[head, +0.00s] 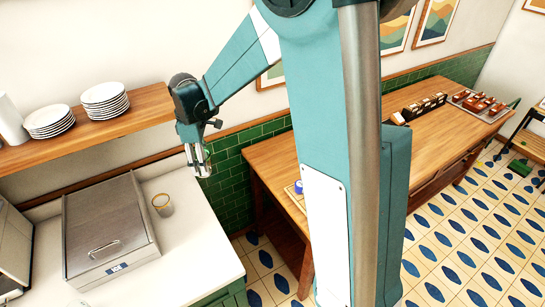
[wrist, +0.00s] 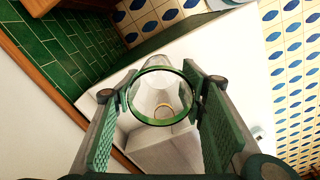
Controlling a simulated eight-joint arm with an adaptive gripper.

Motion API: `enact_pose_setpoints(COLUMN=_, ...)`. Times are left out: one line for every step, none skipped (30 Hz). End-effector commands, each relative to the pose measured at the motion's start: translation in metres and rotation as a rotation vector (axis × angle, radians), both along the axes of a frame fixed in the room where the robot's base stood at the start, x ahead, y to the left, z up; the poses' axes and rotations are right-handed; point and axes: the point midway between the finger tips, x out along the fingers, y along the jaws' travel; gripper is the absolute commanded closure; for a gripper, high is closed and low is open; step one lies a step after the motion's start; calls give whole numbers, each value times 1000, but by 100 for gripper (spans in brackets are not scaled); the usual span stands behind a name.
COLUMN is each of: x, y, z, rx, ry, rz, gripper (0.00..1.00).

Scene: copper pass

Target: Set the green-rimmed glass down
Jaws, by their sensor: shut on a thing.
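The green-rimmed glass (wrist: 163,71) is clear, with a green ring at its rim. It is held between the two green-padded fingers of my gripper (wrist: 160,92), rim toward the wrist camera. In the head view my gripper (head: 199,158) is up in the air above the right back part of the white counter (head: 190,248), near the green tiled wall. The glass shows there only as a small clear shape between the fingers. The glass's base is hard to make out.
A yellow-rimmed glass (head: 163,206) stands on the counter beside a metal lidded box (head: 108,232). Bare counter lies right of and in front of it. A wooden shelf (head: 85,125) with stacked plates (head: 104,98) is at upper left. A wooden table (head: 270,165) stands right.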

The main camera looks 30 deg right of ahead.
Motion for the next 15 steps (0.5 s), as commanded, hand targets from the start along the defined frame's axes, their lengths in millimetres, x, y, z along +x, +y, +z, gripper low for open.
enact_pose_setpoints(x=4, y=-15, z=3, rx=0, ry=0, rz=-22, gripper=74)
enact_pose_setpoints(x=7, y=-22, z=5, rx=0, ry=0, rz=-33, gripper=74)
enact_pose_setpoints(x=10, y=-33, z=6, rx=0, ry=0, rz=-50, gripper=74)
enact_pose_setpoints(x=13, y=-40, z=6, rx=0, ry=0, rz=-63, gripper=74)
enact_pose_setpoints(x=16, y=-48, z=6, rx=0, ry=0, rz=-76, gripper=74)
enact_pose_setpoints(x=20, y=-58, z=6, rx=0, ry=0, rz=-96, gripper=74)
enact_pose_setpoints(x=24, y=-66, z=6, rx=0, ry=0, rz=-113, gripper=74)
enact_pose_setpoints(x=27, y=-74, z=5, rx=0, ry=0, rz=-130, gripper=74)
enact_pose_setpoints(x=32, y=-85, z=4, rx=0, ry=0, rz=-154, gripper=74)
enact_pose_setpoints(x=37, y=-93, z=2, rx=0, ry=0, rz=-174, gripper=74)
enact_pose_setpoints(x=41, y=-102, z=0, rx=0, ry=0, rz=-196, gripper=74)
enact_pose_setpoints(x=48, y=-113, z=-3, rx=0, ry=0, rz=-225, gripper=74)
enact_pose_setpoints(x=53, y=-122, z=-5, rx=0, ry=0, rz=-249, gripper=74)
enact_pose_setpoints(x=59, y=-130, z=-9, rx=0, ry=0, rz=-273, gripper=74)
enact_pose_setpoints(x=65, y=-139, z=-13, rx=0, ry=0, rz=-302, gripper=74)
